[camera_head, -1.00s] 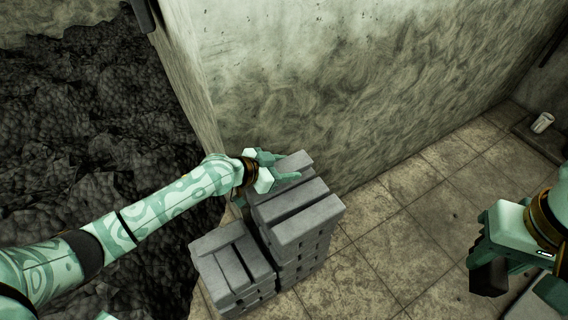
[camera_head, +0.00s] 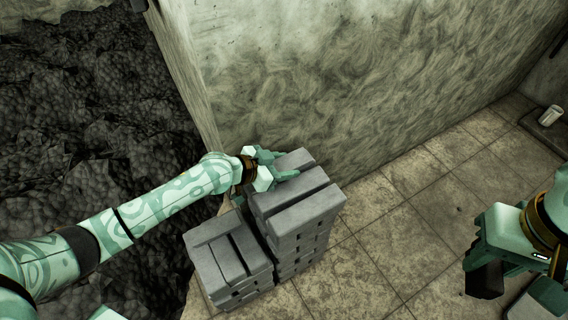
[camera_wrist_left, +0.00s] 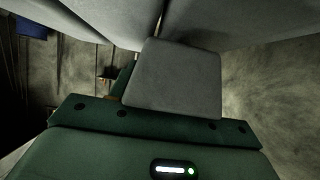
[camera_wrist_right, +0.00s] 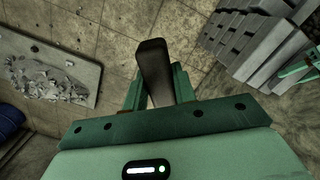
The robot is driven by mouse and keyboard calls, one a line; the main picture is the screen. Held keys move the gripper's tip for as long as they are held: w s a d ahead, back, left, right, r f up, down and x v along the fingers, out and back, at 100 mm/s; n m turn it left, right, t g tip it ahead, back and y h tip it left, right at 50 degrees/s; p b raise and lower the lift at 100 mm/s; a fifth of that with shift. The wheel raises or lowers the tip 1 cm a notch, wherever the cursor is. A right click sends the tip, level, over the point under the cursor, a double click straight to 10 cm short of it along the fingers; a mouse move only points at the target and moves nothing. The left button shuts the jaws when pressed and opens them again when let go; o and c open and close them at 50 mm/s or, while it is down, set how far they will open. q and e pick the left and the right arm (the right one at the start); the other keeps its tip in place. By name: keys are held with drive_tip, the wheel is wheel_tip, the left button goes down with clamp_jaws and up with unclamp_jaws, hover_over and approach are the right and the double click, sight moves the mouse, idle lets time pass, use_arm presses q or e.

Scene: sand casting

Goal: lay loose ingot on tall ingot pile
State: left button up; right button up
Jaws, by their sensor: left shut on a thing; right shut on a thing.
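The tall ingot pile (camera_head: 300,238) stands near the wall, with grey ingots side by side on its top. My left gripper (camera_head: 280,165) is at the far left end of its top layer, with its fingers on either side of a grey ingot (camera_head: 295,159). In the left wrist view that ingot's grey end (camera_wrist_left: 176,78) is between the jaws. It lies level with the neighbouring ingots; whether it rests fully on the pile I cannot tell. My right gripper (camera_head: 484,262), away at the right, is shut on a dark, rounded block (camera_wrist_right: 153,72).
A lower ingot pile (camera_head: 228,262) stands against the front left of the tall one. Dark rubble (camera_head: 90,120) fills the left side. The wall (camera_head: 340,90) rises close behind. Tiled floor (camera_head: 385,240) is clear to the right.

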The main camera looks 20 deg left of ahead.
use_arm(q)
drive_tip(key=shift+f+b, duration=0.35)
drive_tip(key=shift+f, duration=0.05)
use_arm(e)
drive_tip(key=shift+f, duration=0.5)
use_arm(q)
drive_tip(key=o, duration=1.5)
drive_tip(key=p+v, duration=0.4)
drive_tip(key=v, duration=0.7)
drive_tip(key=shift+r, duration=0.15)
use_arm(e)
drive_tip(key=shift+t, duration=0.3)
drive_tip(key=r, duration=0.6)
drive_tip(key=shift+s, duration=0.3)
use_arm(q)
drive_tip(key=shift+s+a, duration=0.25)
drive_tip(key=shift+s, duration=0.1)
use_arm(e)
drive_tip(key=shift+r, duration=0.15)
